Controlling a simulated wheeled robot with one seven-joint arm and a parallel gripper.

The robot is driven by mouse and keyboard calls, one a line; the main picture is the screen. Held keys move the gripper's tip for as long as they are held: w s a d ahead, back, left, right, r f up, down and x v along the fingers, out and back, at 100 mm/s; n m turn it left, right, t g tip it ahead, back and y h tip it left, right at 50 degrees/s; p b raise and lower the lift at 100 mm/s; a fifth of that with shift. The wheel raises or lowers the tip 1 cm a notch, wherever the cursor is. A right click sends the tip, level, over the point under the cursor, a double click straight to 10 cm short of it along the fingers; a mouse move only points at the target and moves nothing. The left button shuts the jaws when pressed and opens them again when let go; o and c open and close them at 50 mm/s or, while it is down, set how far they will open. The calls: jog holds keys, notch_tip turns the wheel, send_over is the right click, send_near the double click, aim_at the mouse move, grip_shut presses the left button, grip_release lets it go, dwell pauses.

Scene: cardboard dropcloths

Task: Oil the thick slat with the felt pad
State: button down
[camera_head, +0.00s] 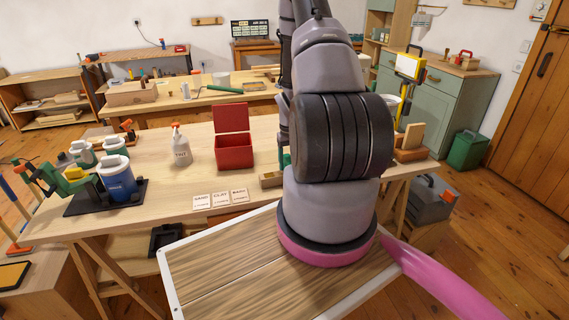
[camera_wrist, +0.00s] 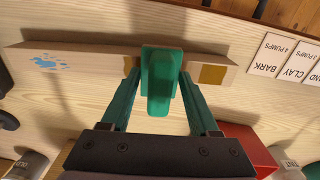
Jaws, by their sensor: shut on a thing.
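In the wrist view my gripper (camera_wrist: 159,76) is shut on a green block-like pad (camera_wrist: 161,60), which I take to be the felt pad. The pad is over a long pale wooden slat (camera_wrist: 95,58) and covers its middle. I cannot tell whether the pad's underside touches the wood. The slat has a blue splash mark near its left end and a darker brown patch (camera_wrist: 211,74) right of the pad; some brown also shows left of it. In the head view my arm hides most of this; a wooden end (camera_head: 271,180), likely the slat's, shows beside it.
Three label cards (camera_head: 221,198) lie near the table's front edge. An open red box (camera_head: 234,150), a spray bottle (camera_head: 181,146) and a blue-and-white container (camera_head: 117,178) stand left of my arm. The tabletop (camera_head: 160,190) between them and the cards is clear.

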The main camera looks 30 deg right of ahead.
aim_at(270, 176)
jog(key=a, duration=0.5)
jog(key=w+a, duration=0.1)
jog(key=a, duration=0.1)
jog(key=shift+w+a+f, duration=0.1)
jog(key=shift+a+f, duration=0.15)
jog(key=shift+f, duration=0.1)
jog(key=shift+w+d+r, duration=0.15)
jog(key=shift+r, duration=2.45)
